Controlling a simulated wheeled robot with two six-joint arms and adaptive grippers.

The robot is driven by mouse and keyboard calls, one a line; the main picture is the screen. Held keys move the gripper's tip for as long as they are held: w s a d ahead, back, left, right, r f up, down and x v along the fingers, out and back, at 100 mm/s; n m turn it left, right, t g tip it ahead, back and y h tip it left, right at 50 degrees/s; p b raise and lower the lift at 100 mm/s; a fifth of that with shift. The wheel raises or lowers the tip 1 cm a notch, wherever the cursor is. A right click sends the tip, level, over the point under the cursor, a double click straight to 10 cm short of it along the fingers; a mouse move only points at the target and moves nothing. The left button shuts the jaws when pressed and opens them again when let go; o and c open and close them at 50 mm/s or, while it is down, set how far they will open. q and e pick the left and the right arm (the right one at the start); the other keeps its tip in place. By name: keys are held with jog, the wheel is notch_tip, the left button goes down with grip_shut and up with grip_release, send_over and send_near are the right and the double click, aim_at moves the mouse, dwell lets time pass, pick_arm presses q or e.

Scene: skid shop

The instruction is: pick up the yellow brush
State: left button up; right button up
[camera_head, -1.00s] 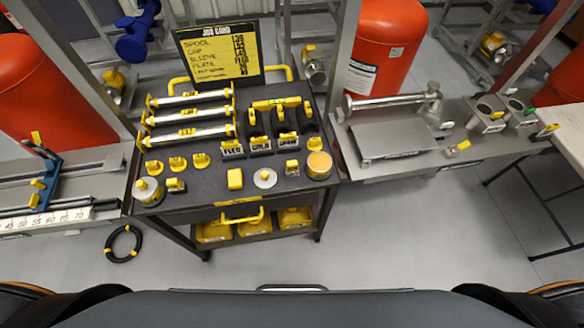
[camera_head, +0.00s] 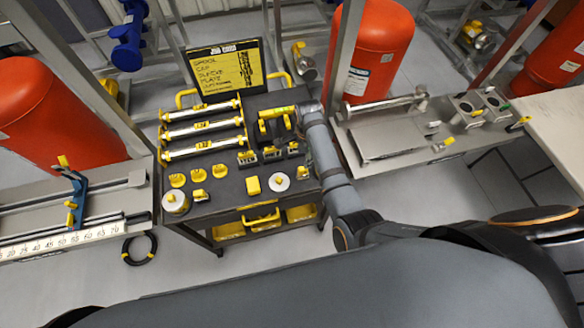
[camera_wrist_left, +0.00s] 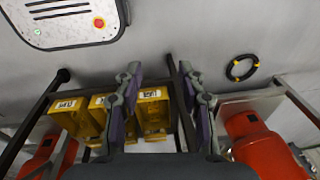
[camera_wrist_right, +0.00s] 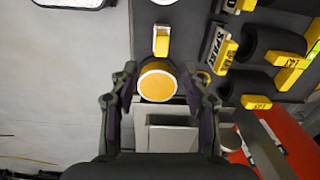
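A small yellow piece with a pale end, which may be the yellow brush (camera_wrist_right: 161,40), lies on the dark cart top in the right wrist view. My left gripper (camera_wrist_left: 160,68) is open and empty, near the cart's lower yellow bins (camera_wrist_left: 152,112).
The cart (camera_head: 225,205) also bears silver spools (camera_head: 200,128), a yellow block (camera_head: 253,185), a white disc (camera_head: 279,182) and a job card board (camera_head: 224,66). A grey bench (camera_head: 385,150) adjoins at right. A black ring (camera_head: 139,248) lies on the floor.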

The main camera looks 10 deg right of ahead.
aim_at(303, 169)
jog(key=shift+w+a+f+m, duration=0.1)
jog(key=shift+w+f+m, duration=0.3)
jog(key=shift+w+f, duration=0.05)
notch_tip(303, 169, down, 4)
jog(key=shift+s+a+r, duration=0.1)
jog(key=shift+f, duration=0.5)
jog(key=f+b, duration=0.4)
jog(key=f, duration=0.1)
jog(key=shift+s+d+b, duration=0.15)
jog(key=shift+d+b, duration=0.05)
jog(key=shift+b, duration=0.2)
jog(key=shift+r, duration=0.1)
pick_arm(q)
jog(key=f, duration=0.1)
jog(key=d+f, duration=0.1)
jog(key=f, duration=0.2)
jog(key=shift+w+d+f, duration=0.1)
jog(key=shift+d+f, duration=0.15)
jog(key=shift+d, duration=0.05)
pick_arm(e)
grip_shut()
